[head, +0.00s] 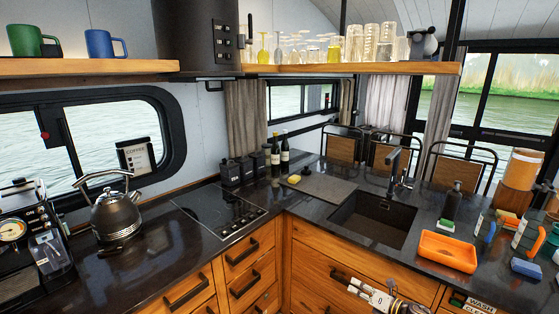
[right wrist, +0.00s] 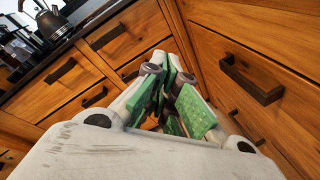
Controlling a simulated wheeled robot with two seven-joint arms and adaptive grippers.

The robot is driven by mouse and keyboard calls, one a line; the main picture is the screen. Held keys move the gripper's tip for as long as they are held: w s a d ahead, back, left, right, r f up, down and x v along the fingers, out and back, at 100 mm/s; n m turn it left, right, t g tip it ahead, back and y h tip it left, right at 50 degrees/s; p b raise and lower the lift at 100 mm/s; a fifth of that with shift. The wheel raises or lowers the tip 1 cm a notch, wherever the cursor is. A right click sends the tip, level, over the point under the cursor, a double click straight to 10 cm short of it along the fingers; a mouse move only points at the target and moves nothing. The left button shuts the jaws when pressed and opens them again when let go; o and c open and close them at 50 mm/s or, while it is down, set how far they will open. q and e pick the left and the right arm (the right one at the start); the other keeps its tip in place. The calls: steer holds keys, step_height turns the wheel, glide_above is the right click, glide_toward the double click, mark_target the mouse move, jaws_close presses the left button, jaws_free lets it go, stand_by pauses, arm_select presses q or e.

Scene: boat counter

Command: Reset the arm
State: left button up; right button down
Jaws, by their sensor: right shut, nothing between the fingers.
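My right gripper (head: 368,294) shows at the bottom edge of the head view, in front of the wooden drawer fronts below the sink. It is below the counter's front edge and apart from the counter's things. In the right wrist view my right gripper (right wrist: 172,80) has its green-padded fingers together with nothing between them. It points toward the corner between two drawer banks. Part of my right arm is cut off by the lower edge of the head view. My left gripper and left arm are not in view.
The dark counter holds a kettle (head: 116,215), a hob (head: 219,208), a sink (head: 374,218), and an orange tray (head: 447,251) near the front edge. Drawer handles (right wrist: 250,80) stick out near my right gripper. A glass-laden shelf (head: 350,69) hangs above.

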steer(key=s+d+f+m+g+h, duration=0.1)
steer(key=s+f+m+h, duration=0.2)
steer(key=s+f+m, duration=0.65)
steer(key=s+d+f+m+g+h, duration=0.15)
steer(key=s+f+m+h, duration=0.35)
steer(key=f, duration=0.7)
steer(key=s+d+f+m, duration=0.2)
steer(key=s+f+m, duration=0.4)
steer(key=s+f, duration=0.4)
steer(key=s+a+f+m+g, duration=0.2)
steer(key=s+f+m, duration=0.2)
steer(key=s, duration=0.8)
steer(key=s+a+f+m+g+h, duration=0.1)
steer(key=s+f, duration=0.5)
steer(key=s, duration=0.7)
steer(key=s+a+f+m+g+h, duration=0.1)
steer(key=s+a+f+m+g, duration=0.3)
steer(key=s, duration=0.8)
step_height(320, 180, down, 2)
steer(key=m+g, duration=0.1)
steer(key=m, duration=0.2)
steer(key=shift+s, duration=0.3)
steer(key=shift+s+d+g, duration=0.1)
steer(key=shift+g, duration=0.15)
